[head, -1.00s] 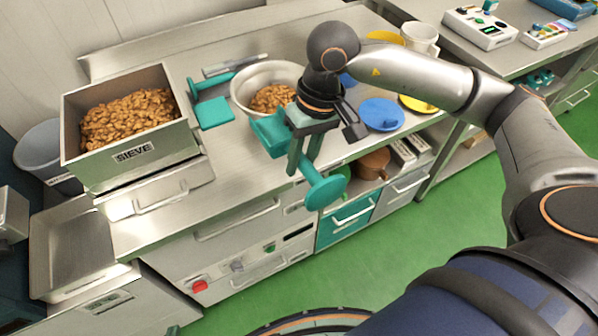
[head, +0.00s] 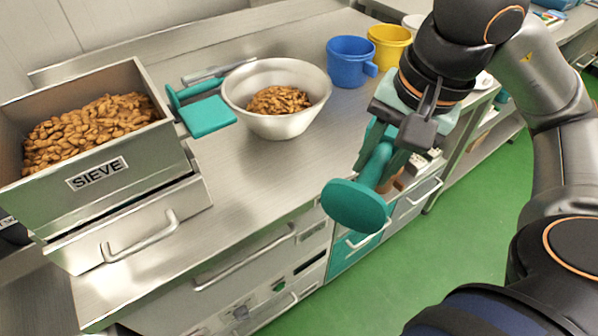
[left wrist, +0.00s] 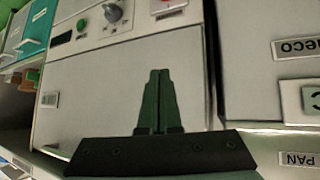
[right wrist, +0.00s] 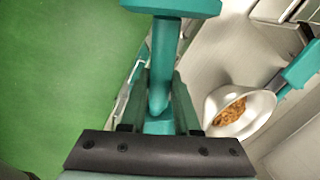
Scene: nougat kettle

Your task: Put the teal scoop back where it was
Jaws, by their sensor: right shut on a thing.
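The teal scoop (head: 357,205) is in my right gripper (head: 385,155), which is shut on its handle. It hangs tilted in front of the counter's front edge, with a round teal disc facing the head view. Part of it is hidden by the gripper. The right wrist view shows the handle (right wrist: 166,60) between the fingers and a wider teal part at the top edge. My left gripper (left wrist: 158,105) shows only in its wrist view, shut and empty before a grey front panel.
A white bowl (head: 240,95) of nuts stands on the counter. A teal piece with a flat plate (head: 208,117) lies left of it. The SIEVE box (head: 95,185) is at far left. Blue (head: 348,62) and yellow (head: 388,45) cups stand behind. Counter in front of the bowl is clear.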

